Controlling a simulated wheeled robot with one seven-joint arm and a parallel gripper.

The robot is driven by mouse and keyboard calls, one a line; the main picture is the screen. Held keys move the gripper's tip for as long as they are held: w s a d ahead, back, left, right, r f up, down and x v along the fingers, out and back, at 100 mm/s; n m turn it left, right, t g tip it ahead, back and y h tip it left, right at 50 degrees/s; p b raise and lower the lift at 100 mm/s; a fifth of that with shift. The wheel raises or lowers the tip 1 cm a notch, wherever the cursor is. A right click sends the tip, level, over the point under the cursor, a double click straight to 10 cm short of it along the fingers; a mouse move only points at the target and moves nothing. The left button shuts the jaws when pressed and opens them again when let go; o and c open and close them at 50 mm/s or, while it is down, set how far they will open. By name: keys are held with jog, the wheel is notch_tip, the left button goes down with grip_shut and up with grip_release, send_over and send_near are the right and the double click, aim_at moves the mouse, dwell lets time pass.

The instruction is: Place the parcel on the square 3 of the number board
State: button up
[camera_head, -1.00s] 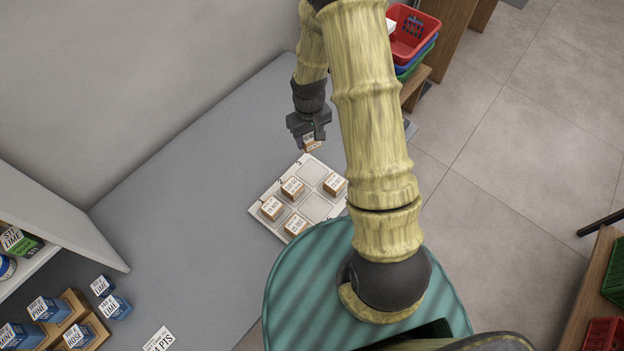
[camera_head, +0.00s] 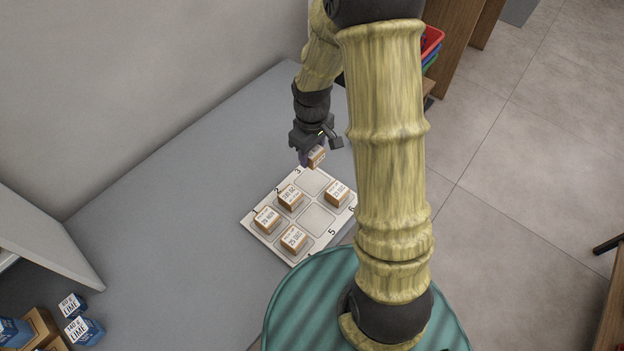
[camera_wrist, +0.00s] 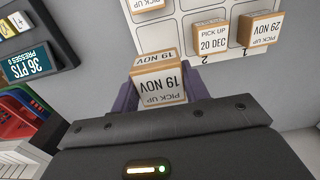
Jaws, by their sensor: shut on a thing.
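My gripper (camera_head: 314,160) is shut on a small cardboard parcel (camera_head: 316,158) with a white label. In the wrist view the parcel (camera_wrist: 160,85) reads "PICK UP 19 NOV" and sits between purple fingertips (camera_wrist: 160,92). The pale number board (camera_head: 262,239) lies on the grey counter. Its square 3 (camera_head: 312,181) is bare, and the held parcel is beside the board's far corner at this square, apparently above the surface. The exact height cannot be told. Other parcels stand on square 1 (camera_head: 267,219), square 2 (camera_head: 290,198), square 4 (camera_head: 293,239) and square 6 (camera_head: 337,194).
Square 5 (camera_head: 316,219) is bare. The grey counter (camera_head: 190,200) is clear left of the board. Blue boxes (camera_head: 85,330) stand at the lower left. A red basket (camera_head: 432,40) is behind my arm.

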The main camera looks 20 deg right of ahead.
send_over(312, 181)
jog(key=shift+f, duration=2.8)
jog(key=shift+f, duration=2.1)
jog(key=shift+f, duration=0.1)
jog(key=o, duration=1)
notch_tip(312, 181, up, 12)
jog(key=shift+r, duration=0.15)
